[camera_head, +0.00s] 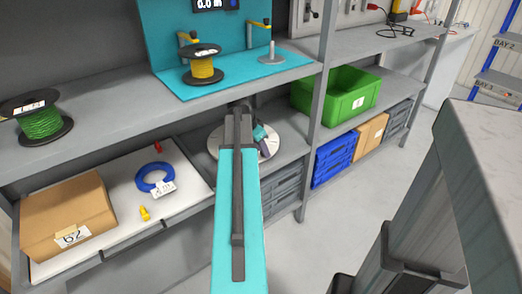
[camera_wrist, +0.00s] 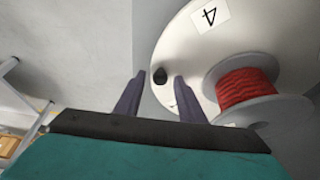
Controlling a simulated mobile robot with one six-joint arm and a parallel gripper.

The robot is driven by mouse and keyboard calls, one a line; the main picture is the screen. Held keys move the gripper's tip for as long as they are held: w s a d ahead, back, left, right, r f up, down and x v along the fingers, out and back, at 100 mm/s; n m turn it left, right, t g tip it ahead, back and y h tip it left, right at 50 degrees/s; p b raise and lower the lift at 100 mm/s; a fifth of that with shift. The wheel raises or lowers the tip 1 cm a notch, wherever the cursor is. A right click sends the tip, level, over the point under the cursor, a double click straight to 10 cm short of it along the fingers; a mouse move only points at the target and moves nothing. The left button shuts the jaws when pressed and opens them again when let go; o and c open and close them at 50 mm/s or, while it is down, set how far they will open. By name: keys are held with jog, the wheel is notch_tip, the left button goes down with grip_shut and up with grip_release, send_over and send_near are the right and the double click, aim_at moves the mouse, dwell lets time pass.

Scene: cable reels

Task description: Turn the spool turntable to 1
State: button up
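The spool turntable (camera_head: 214,143) is a pale round disc on the shelf below the counter, largely hidden by my arm in the head view. In the wrist view the turntable (camera_wrist: 185,45) fills the upper right, with a label reading 4 (camera_wrist: 210,15) and a red spool (camera_wrist: 243,88) on it. A dark knob (camera_wrist: 160,75) stands near its rim. My gripper (camera_wrist: 160,78) is open, its two fingertips on either side of the knob with a gap showing. I cannot tell how deep the knob sits between them. The label 1 is not in view.
A green bin (camera_head: 345,95) stands on the shelf to the right, above blue crates (camera_head: 333,160). On the left, a tray (camera_head: 120,180) holds a cardboard box (camera_head: 65,210) and a blue cable coil (camera_head: 155,178). The counter (camera_head: 110,105) overhangs the turntable's shelf.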

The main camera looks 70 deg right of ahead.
grip_shut()
jog(key=shift+s, duration=0.2)
dwell(0.4)
jog(key=shift+w+a, duration=0.15)
